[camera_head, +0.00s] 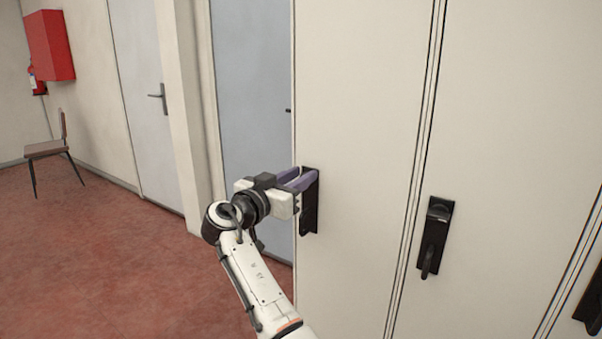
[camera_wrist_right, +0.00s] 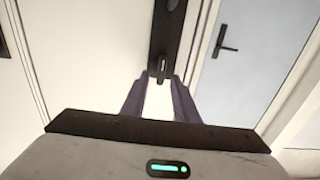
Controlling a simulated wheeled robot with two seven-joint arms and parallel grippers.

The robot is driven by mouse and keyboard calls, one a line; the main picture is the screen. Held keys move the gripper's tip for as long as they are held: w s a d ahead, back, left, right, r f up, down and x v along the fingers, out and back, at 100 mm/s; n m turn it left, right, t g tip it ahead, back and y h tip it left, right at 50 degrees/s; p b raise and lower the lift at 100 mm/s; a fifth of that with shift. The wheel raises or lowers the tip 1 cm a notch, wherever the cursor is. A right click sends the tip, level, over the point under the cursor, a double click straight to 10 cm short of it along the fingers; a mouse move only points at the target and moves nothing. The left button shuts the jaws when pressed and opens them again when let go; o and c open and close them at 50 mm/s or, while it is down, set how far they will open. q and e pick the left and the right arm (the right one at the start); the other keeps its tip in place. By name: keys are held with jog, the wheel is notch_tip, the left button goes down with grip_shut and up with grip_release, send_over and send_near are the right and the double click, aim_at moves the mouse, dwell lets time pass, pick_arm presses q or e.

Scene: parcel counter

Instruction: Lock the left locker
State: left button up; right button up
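The left locker (camera_head: 362,110) is a tall off-white door with a black lock plate and handle (camera_head: 310,212) near its left edge. The lock also shows in the wrist view, with its plate (camera_wrist_right: 168,25) at the top and the end of its handle (camera_wrist_right: 160,67) below. My right gripper (camera_head: 303,178) is at the upper part of the lock in the head view and partly covers it. Its two purple fingers are apart, and in the wrist view (camera_wrist_right: 161,82) the handle's end lies just beyond and between their tips. I cannot tell whether they touch it. My left gripper is out of view.
A second locker door with a black handle (camera_head: 434,238) stands to the right, and part of another handle (camera_head: 592,305) shows at the right edge. A grey-blue door (camera_head: 250,90) is left of the lockers. The red floor (camera_head: 110,260) is open; a chair (camera_head: 50,148) stands far left.

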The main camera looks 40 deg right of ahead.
grip_shut()
